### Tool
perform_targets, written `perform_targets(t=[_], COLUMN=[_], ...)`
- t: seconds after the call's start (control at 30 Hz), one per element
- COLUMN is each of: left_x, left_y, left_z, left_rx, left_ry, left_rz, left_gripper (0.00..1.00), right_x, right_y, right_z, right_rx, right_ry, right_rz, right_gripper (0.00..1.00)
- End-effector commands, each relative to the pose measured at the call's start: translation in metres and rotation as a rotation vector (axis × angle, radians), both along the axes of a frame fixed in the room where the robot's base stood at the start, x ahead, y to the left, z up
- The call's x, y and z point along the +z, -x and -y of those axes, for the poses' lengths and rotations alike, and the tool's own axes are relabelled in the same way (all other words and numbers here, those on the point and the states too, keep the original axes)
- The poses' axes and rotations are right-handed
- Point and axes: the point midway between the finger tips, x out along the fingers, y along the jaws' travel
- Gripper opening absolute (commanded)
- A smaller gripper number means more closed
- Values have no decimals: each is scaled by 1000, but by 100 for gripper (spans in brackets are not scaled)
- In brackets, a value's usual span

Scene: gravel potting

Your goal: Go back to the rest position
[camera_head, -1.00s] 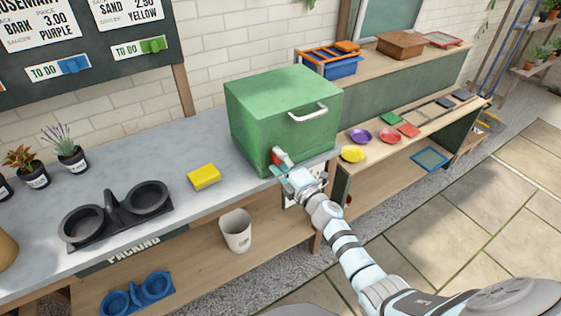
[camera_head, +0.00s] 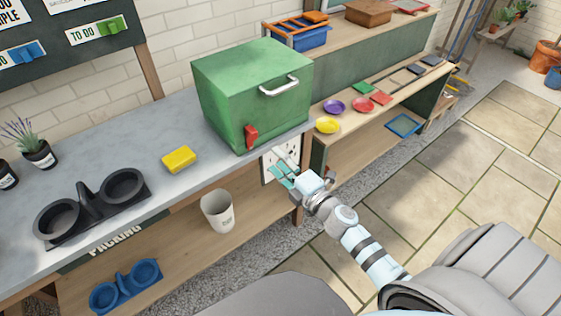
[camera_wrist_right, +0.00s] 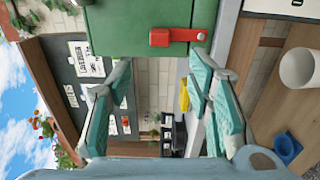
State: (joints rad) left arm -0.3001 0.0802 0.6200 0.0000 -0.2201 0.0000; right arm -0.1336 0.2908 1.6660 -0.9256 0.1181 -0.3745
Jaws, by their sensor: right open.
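My right gripper (camera_head: 286,168) is open and empty in the head view, just in front of the bench's right front edge, below the green box. In the right wrist view its two teal-padded fingers (camera_wrist_right: 160,105) stand wide apart with nothing between them. The green box (camera_head: 235,100) with a silver handle stands on the grey bench, and a red lever (camera_head: 251,136) shows low on its front. The lever also shows in the right wrist view (camera_wrist_right: 172,38), beyond the fingertips and apart from them. My left gripper is in neither view.
A yellow sponge (camera_head: 179,159) and a black double-cup holder (camera_head: 92,208) are on the bench. A white bucket (camera_head: 218,212) and a blue holder (camera_head: 126,285) sit on the lower shelf. Coloured saucers (camera_head: 334,106) lie on the right shelf. The paved floor (camera_head: 440,190) at right is open.

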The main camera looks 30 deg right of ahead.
Motion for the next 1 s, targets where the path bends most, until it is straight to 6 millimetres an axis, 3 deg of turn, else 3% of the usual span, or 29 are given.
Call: perform_targets(t=[0.37,0.47,0.57,0.6,0.67,0.7,0.77,0.8,0.9,1.0], left_x=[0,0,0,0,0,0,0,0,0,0], left_y=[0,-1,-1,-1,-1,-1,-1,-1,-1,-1], left_z=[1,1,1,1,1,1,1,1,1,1], left_rx=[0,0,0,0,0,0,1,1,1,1], left_ry=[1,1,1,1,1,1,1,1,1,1], left_rz=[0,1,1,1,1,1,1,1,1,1], left_gripper=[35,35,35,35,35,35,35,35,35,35], right_x=[-2,-42,-123,-162,-219,-255,-303,-331,-383,-410], right_y=[-1,3,27,46,83,113,162,199,292,370], right_z=[4,25,51,59,67,69,67,64,47,27], right_rx=[-19,-104,-257,-337,-465,-556,-693,-787,-1013,-1178], right_ry=[-60,-221,-451,-549,-688,-772,-883,-946,-1068,-1125], right_rz=[-15,-123,-310,-398,-530,-611,-728,-801,-964,-1083], right_gripper=[47,47,47,47,47,47,47,47,47,47])
